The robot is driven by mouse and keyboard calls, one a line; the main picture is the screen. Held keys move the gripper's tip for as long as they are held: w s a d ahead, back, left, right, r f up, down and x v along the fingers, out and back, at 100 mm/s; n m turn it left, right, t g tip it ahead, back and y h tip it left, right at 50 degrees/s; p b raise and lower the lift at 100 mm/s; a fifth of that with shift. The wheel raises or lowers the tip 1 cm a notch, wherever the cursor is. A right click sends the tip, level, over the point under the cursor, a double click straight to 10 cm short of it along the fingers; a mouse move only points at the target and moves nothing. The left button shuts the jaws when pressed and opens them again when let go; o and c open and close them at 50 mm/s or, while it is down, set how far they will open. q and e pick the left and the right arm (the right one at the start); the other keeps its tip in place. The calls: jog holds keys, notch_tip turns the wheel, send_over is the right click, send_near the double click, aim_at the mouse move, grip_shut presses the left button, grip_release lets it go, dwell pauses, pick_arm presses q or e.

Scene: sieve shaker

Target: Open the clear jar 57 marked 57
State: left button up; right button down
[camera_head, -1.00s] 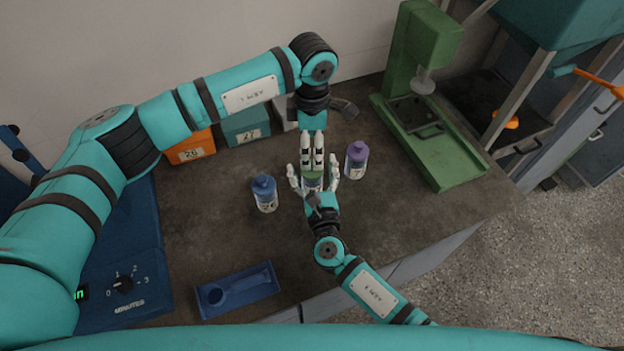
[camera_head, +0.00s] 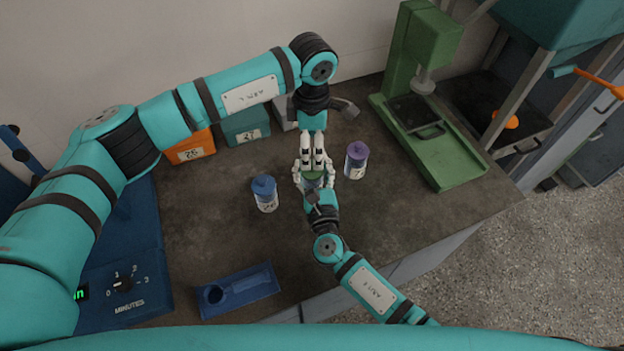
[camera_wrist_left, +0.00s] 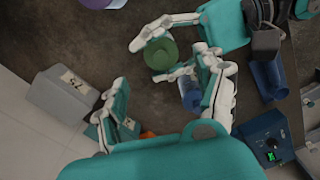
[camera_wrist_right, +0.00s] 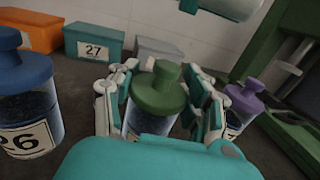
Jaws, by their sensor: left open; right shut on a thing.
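A clear jar with a green lid (camera_wrist_right: 160,87) stands upright on the bench between the fingers of my right gripper (camera_wrist_right: 160,100). The right gripper is shut around the jar's body, below the lid. The jar's label is hidden, so I cannot read its number. In the left wrist view, the green lid (camera_wrist_left: 160,52) shows from above with the right fingers beside it. My left gripper (camera_head: 313,158) is open and points down above the lid, apart from it as far as I can tell. Its lower part shows at the top of the right wrist view (camera_wrist_right: 225,8).
A blue-lidded jar (camera_head: 264,194) stands left of the green one, and a purple-lidded jar (camera_head: 356,162) close on its right. Orange (camera_head: 190,148) and teal (camera_head: 246,128) bins line the back. A green press (camera_head: 430,150) stands right, a blue tray (camera_head: 238,291) at front left.

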aim_at(312, 165)
pick_arm(q)
jog(key=shift+c, duration=0.2)
jog(key=shift+c, duration=1.2)
jog(key=shift+s+a+r+h, duration=0.1)
jog(key=shift+r+h, duration=0.2)
jog(key=shift+r, duration=0.05)
jog(key=shift+c, duration=0.8)
jog(key=a+r+h, duration=0.3)
jog(key=a+r, duration=0.1)
jog(key=r, duration=0.1)
jog(key=x, duration=1.2)
jog(key=shift+s+d, duration=0.1)
jog(key=shift+s, duration=0.1)
jog(key=shift+f, duration=0.1)
